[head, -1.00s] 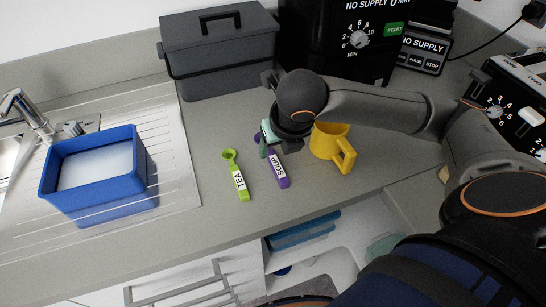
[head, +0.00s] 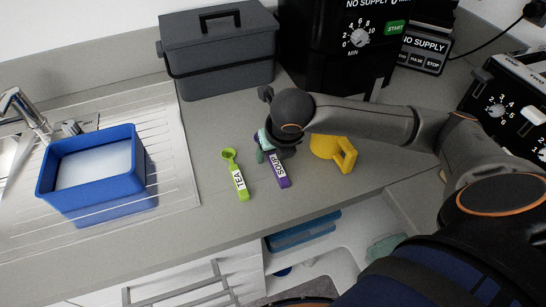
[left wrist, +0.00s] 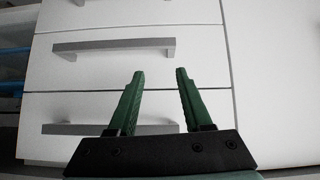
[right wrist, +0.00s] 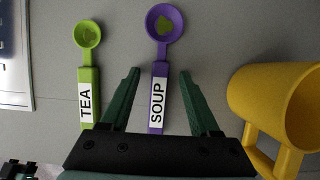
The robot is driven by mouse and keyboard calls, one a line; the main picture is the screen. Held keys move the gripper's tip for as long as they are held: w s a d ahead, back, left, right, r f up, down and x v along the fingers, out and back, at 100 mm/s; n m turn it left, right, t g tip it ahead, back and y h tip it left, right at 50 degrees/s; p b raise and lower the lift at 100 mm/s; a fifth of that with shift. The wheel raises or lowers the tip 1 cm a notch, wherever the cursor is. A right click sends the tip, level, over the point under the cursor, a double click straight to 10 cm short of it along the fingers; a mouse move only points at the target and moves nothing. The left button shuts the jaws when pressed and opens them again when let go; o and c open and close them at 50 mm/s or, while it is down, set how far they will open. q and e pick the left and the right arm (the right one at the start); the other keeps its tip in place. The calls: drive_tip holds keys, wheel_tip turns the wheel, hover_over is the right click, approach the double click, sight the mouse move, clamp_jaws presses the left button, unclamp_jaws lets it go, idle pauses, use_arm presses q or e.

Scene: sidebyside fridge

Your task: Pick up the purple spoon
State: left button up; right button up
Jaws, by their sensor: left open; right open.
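The purple spoon (head: 280,172), with a white SOUP label, lies on the grey counter. My right gripper (head: 263,150) is above it and hides its bowl in the head view. The fingers hold nothing. I cannot tell how high they are above the counter. My left gripper (left wrist: 158,75) is open and empty in front of white drawer fronts, and is not seen in the head view.
A green TEA spoon (head: 236,175) lies just left of the purple one. A yellow mug (head: 340,150) stands close on the right. A blue tub (head: 100,190) is at the sink, and a grey lidded box (head: 222,62) stands behind.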

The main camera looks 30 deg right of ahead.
drive_tip(key=shift+f, duration=0.2)
drive_tip(key=shift+c, duration=0.4)
clamp_jaws()
